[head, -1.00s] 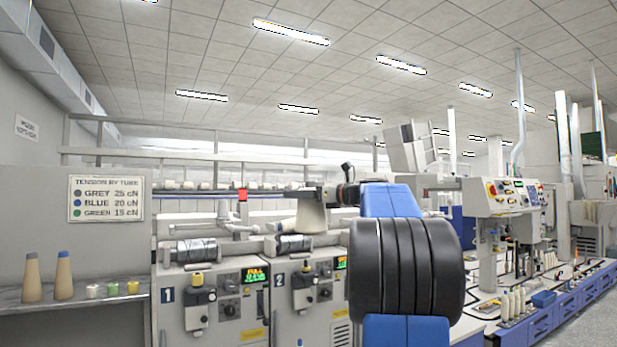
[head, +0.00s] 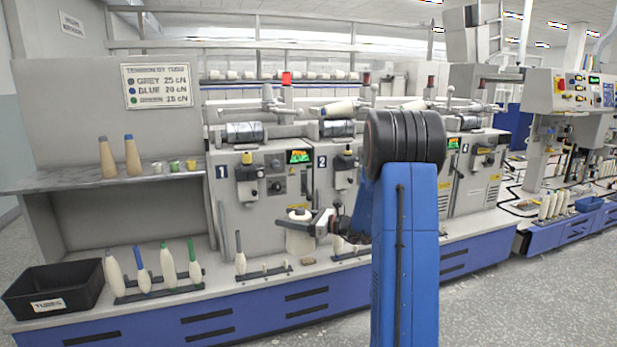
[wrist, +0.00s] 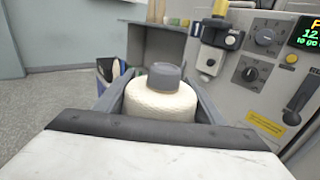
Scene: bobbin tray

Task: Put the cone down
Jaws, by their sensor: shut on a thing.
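My gripper (head: 312,226) is shut on a cream yarn cone (head: 298,240) in front of the machine marked 2, low over the blue-fronted ledge. The wrist view shows the cone (wrist: 158,99) upright between my two fingers, with a grey tube end on top. Its lower part is hidden there by my gripper. I cannot tell whether its base touches the ledge. On the shelf at the left stand two tan cones, one with a grey tip (head: 107,158) and one with a blue tip (head: 132,157).
A tension sign (head: 158,86) hangs above the grey shelf (head: 70,183). Several bobbins stand upright in a rack (head: 160,292) beside a black tubes bin (head: 55,290). A shorter rack (head: 263,274) with a grey-tipped bobbin stands left of the cone.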

